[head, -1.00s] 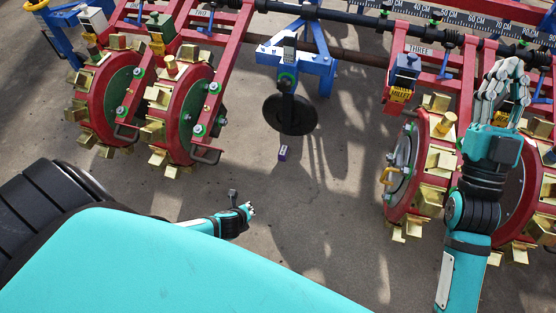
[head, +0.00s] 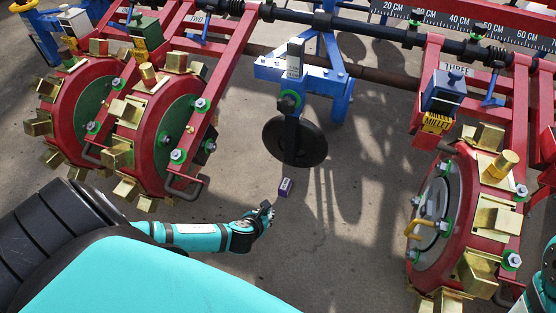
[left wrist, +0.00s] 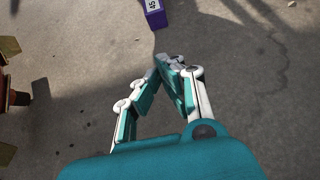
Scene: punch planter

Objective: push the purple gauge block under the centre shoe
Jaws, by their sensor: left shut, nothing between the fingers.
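The purple gauge block (head: 286,187) lies on the concrete floor just in front of the centre shoe's black disc (head: 295,141). The disc hangs under a blue bracket (head: 303,75) on the bar. The block also shows at the top of the left wrist view (left wrist: 154,13), with a white label reading 45. My left gripper (head: 265,213) is low over the floor, below and slightly left of the block, with a gap between them. Its fingertips (left wrist: 172,62) are together and empty, pointing toward the block. My right gripper is out of view; only part of my right arm shows at the right edge.
Red punch wheels with brass cups stand at left (head: 153,140) and right (head: 460,230). A silver wheel face with a yellow handle (head: 420,232) is at right. The floor between the wheels is clear around the block.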

